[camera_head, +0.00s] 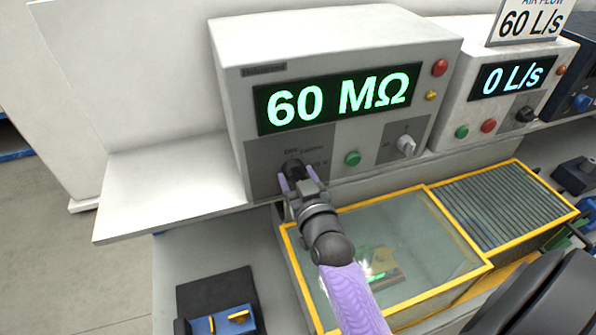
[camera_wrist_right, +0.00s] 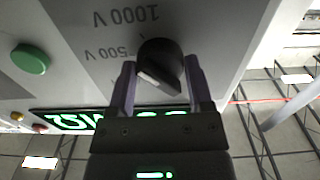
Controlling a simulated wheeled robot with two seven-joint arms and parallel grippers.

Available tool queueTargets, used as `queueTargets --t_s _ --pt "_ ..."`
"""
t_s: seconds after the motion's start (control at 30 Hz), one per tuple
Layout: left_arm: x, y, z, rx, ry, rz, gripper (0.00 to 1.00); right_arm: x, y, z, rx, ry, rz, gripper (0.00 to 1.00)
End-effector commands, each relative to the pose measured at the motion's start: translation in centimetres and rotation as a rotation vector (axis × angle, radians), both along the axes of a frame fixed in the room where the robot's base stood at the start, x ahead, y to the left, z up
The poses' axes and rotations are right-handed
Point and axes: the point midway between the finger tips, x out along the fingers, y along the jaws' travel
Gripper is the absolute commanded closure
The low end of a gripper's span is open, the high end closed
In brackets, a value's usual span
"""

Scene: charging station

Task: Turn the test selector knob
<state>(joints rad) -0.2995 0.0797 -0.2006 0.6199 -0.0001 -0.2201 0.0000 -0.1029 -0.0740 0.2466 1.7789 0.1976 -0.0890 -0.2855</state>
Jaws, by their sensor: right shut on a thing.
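The black test selector knob (camera_head: 292,168) is on the lower left of the front panel of the white tester (camera_head: 330,45), whose display reads 60 MΩ. My right gripper (camera_head: 297,183) reaches up to it, with one finger on each side. In the right wrist view the knob (camera_wrist_right: 158,54) sits between the two fingers of the right gripper (camera_wrist_right: 161,68), with 500 V and 1000 V printed beside it. The gripper is shut on the knob. In the head view the gripper partly hides the knob and its labels. My left gripper is not in view.
A green button (camera_head: 352,158) and a grey knob (camera_head: 405,146) are to the right on the same panel. A second unit (camera_head: 510,85) reading 0 L/s stands to the right. A yellow-framed glass-topped box (camera_head: 420,240) lies below. The shelf left of the tester is clear.

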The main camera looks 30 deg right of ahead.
Motion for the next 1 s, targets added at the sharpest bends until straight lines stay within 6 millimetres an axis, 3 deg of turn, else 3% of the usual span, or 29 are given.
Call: queueTargets --t_s 0.4,0.97,1.0 --pt "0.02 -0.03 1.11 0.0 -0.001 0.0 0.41 0.03 0.03 0.09 0.175 -0.043 0.0 0.93" --pt "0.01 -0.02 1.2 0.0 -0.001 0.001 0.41 0.04 0.03 0.06 0.205 -0.051 0.0 0.93" --pt "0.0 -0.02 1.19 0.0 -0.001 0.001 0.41 0.04 0.03 0.06 0.205 -0.051 0.0 0.3"
